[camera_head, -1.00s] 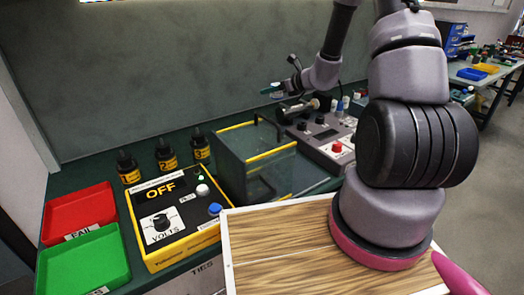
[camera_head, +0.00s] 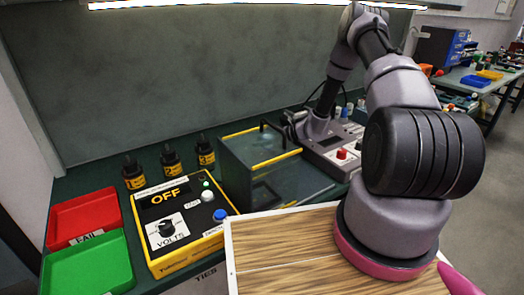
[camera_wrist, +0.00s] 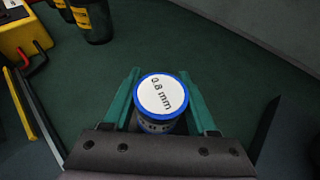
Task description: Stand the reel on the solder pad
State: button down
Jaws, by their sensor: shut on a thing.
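The reel (camera_wrist: 162,96) has a blue rim and a white top label reading "0.8 mm". In the wrist view it is upright between the two teal fingers of my gripper (camera_wrist: 160,78), which is shut on it. Dark green bench surface lies around it; its height above the bench is hard to tell. I cannot make out the solder pad in either view.
A clear box with yellow edges (camera_head: 262,158) stands beside my lower arm. A yellow voltage tester (camera_head: 172,222), several black bottles (camera_head: 168,161), a red tray (camera_head: 85,218) and a green tray (camera_head: 90,266) are to the left. A grey control panel (camera_head: 335,150) is behind the box at right.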

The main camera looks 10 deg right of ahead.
jog(key=shift+f, duration=2)
jog(key=shift+f, duration=0.15)
jog(key=shift+c, duration=1)
grip_release()
